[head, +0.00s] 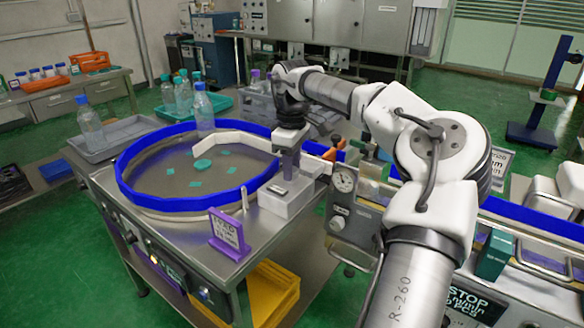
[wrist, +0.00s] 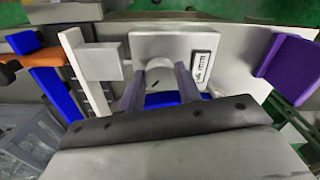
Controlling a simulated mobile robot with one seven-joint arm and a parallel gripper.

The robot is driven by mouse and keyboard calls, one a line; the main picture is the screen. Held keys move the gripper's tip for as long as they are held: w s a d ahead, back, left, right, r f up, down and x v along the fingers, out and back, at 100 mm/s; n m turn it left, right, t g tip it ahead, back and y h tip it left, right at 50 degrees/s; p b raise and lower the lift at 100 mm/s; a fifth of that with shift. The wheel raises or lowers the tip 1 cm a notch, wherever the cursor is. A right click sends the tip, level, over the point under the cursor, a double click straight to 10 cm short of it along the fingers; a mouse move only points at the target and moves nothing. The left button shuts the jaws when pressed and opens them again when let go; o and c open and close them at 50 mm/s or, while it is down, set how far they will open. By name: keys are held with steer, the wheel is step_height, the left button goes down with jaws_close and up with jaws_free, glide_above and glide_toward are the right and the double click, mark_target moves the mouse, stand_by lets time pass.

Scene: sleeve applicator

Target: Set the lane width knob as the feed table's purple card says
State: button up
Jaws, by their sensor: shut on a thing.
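The purple card (head: 229,235) stands on the front edge of the feed table (head: 190,245). Its dark print is too small to read surely. My gripper (head: 290,168) points down over a pale block (head: 285,204) beside the blue-rimmed turntable. In the wrist view my gripper (wrist: 160,88) is shut on a pale round knob (wrist: 159,67), one finger on each side. The knob stands on a white plate (wrist: 150,43) with a small printed label (wrist: 203,66). My gripper hides the knob in the head view.
The turntable (head: 150,206) carries a blue-capped bottle (head: 203,108) and several teal pieces. A round gauge (head: 344,180) and another knob (head: 337,223) are on the machine to the right. A blue-railed conveyor (head: 530,229) runs right. A yellow crate (head: 273,295) sits below the table.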

steer(key=shift+m+b, duration=0.4)
steer(key=shift+m, duration=0.6)
steer(key=m+b, duration=0.2)
steer(key=b, duration=0.1)
steer(key=shift+a+f, duration=0.1)
steer(key=shift+f, duration=0.1)
steer(key=m+b, duration=0.1)
steer(key=b, duration=0.1)
steer(key=shift+b, duration=0.35)
steer(key=shift+r+m+b, duration=0.15)
steer(key=shift+m+b, duration=0.15)
steer(key=shift+m, duration=0.1)
steer(key=shift+r+b, duration=0.2)
steer(key=shift+b, duration=0.15)
steer(key=o, duration=1)
steer(key=shift+f, duration=0.1)
step_height(320, 180, up, 14)
steer(key=p, duration=0.4)
